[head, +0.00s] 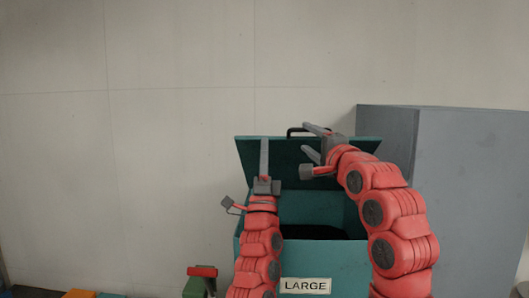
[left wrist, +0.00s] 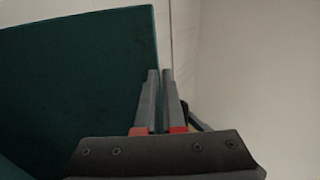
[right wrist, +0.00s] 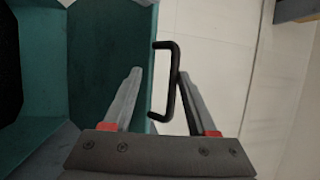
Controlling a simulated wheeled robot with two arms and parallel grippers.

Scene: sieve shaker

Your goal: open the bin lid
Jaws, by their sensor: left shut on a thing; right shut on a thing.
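The teal bin (head: 330,265) stands ahead with a LARGE label (head: 305,285) on its front. Its lid (head: 350,178) is raised and leans back, and the dark opening shows below it. The black lid handle (head: 291,132) is at the lid's top edge and in the right wrist view (right wrist: 172,85). My right gripper (head: 314,144) is shut across the handle and lid edge, one finger on each side. My left gripper (head: 264,158) is at the lid's left part, its fingers nearly together at the lid's edge (left wrist: 130,60); the contact itself is hard to see.
A large grey cabinet (head: 470,190) stands to the right of the bin, close to my right arm. A green and red object (head: 200,280) is at the bin's lower left.

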